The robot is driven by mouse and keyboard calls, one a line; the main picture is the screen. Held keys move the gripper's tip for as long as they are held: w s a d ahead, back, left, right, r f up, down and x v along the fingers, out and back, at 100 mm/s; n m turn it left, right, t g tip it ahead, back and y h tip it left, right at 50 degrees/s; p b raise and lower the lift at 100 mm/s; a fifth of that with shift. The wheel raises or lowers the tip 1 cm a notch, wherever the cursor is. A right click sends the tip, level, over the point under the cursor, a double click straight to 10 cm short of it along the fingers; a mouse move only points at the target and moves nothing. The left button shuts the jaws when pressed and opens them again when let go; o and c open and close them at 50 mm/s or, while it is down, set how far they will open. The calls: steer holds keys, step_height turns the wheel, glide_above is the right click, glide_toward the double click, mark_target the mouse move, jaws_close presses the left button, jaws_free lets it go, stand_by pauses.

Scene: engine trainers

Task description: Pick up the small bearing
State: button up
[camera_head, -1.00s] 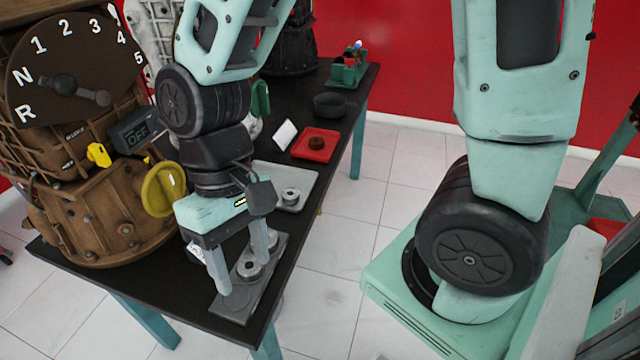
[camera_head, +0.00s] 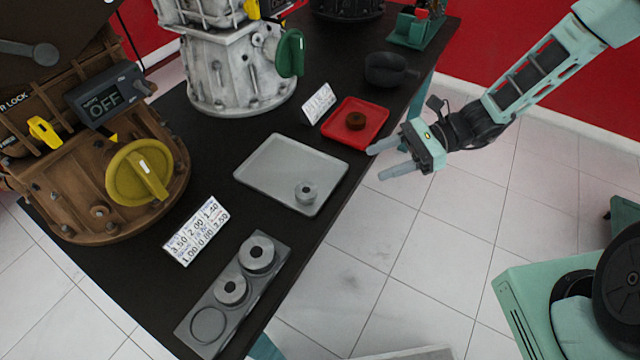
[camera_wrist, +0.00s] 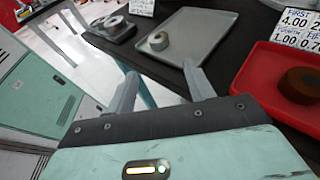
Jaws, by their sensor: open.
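A small silver bearing (camera_head: 306,192) lies alone on the grey tray (camera_head: 262,152), near its front right corner. It also shows in the wrist view (camera_wrist: 158,41), beyond my fingertips. Two larger silver bearings, one at the back (camera_head: 257,254) and one in the middle (camera_head: 231,290), sit on a grey holder (camera_head: 208,326) whose front round recess is empty. My gripper (camera_head: 375,162) is open and empty, off the table's right edge beside the red tray. Its fingers point left toward the table. In the wrist view nothing is between the fingers (camera_wrist: 165,82).
A red tray (camera_head: 374,110) holds a brown ring (camera_head: 356,120). A dark bowl (camera_head: 386,70) stands behind it. Number cards stand by the red tray (camera_head: 318,104) and by the holder (camera_head: 195,231). A brown engine trainer (camera_head: 70,180) and a white one (camera_head: 225,70) fill the left and back.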

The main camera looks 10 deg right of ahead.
steer(key=p, duration=0.1)
glide_toward(307, 189)
steer(key=x, duration=0.3)
steer(key=shift+f, duration=0.3)
steer(key=shift+r+p+x, duration=0.15)
steer(key=shift+p+x, duration=0.15)
steer(key=shift+x, duration=1.05)
steer(key=shift+r+p+x, duration=0.1)
steer(key=shift+p+x, duration=0.2)
steer(key=shift+x, duration=1.1)
steer(key=shift+s, duration=0.1)
steer(key=shift+c, duration=0.3)
steer(key=c, duration=0.8)
